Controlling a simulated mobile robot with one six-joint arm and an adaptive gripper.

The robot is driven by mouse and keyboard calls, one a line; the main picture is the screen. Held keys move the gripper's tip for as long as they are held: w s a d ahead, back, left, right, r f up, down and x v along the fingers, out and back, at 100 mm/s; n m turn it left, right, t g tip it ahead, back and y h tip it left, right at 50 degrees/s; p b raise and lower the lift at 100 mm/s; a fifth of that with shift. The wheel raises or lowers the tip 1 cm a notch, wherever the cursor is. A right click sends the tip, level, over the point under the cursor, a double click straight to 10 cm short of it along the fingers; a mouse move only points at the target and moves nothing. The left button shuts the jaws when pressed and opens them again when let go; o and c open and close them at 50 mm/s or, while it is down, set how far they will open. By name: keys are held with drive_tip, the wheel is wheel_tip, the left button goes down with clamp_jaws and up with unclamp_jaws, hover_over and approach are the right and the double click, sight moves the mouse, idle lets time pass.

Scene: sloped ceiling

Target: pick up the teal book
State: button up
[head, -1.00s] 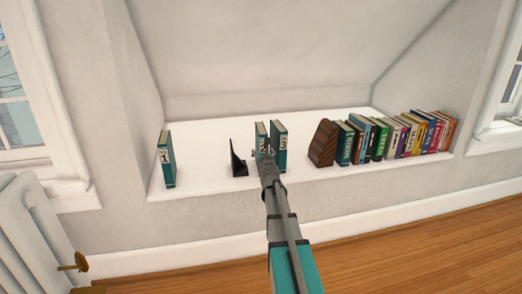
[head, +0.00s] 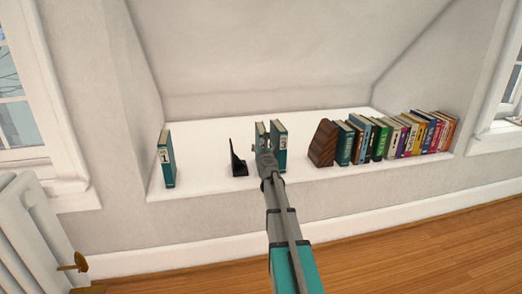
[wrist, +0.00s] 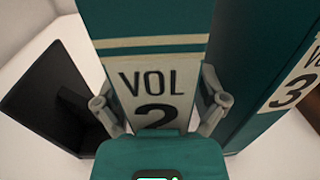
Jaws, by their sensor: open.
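Several teal books stand on the white ledge. The teal book marked VOL 2 (wrist: 150,40) fills the middle of the wrist view, spine towards me; in the head view my gripper mostly hides it (head: 260,128). My gripper (wrist: 160,101) is open, with one finger on each side of the VOL 2 spine; contact cannot be told. The teal VOL 3 book (head: 281,146) stands close on the right, also in the wrist view (wrist: 262,70), near the right finger. The teal VOL 1 book (head: 167,160) stands alone at the ledge's left end.
A black bookend (head: 237,162) stands left of VOL 2, its dark plate (wrist: 52,95) near my left finger. A wooden bookend (head: 323,144) and a row of mixed books (head: 405,136) stand to the right. The ledge (head: 205,150) is clear between VOL 1 and the black bookend.

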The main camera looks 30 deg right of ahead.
sight(262, 139)
clamp_jaws()
idle(0.4)
drive_tip(key=shift+r, duration=0.1)
wheel_tip(262, 139, up, 3)
drive_tip(key=p, duration=0.3)
drive_tip(key=s+r+p, duration=0.1)
drive_tip(key=r+p, duration=0.1)
drive_tip(key=s+a+r+p, duration=0.1)
drive_tip(key=s+r+p, duration=0.1)
drive_tip(key=s+a+r+p, duration=0.1)
drive_tip(key=r+p, duration=0.1)
drive_tip(key=shift+s+a+r+p, duration=0.1)
drive_tip(key=shift+s+r+p, duration=0.1)
drive_tip(key=shift+s+p, duration=0.2)
drive_tip(key=s+a+r+p, duration=0.3)
drive_tip(key=s, duration=0.5)
drive_tip(key=shift+a+r, duration=0.2)
drive_tip(key=shift+a, duration=0.05)
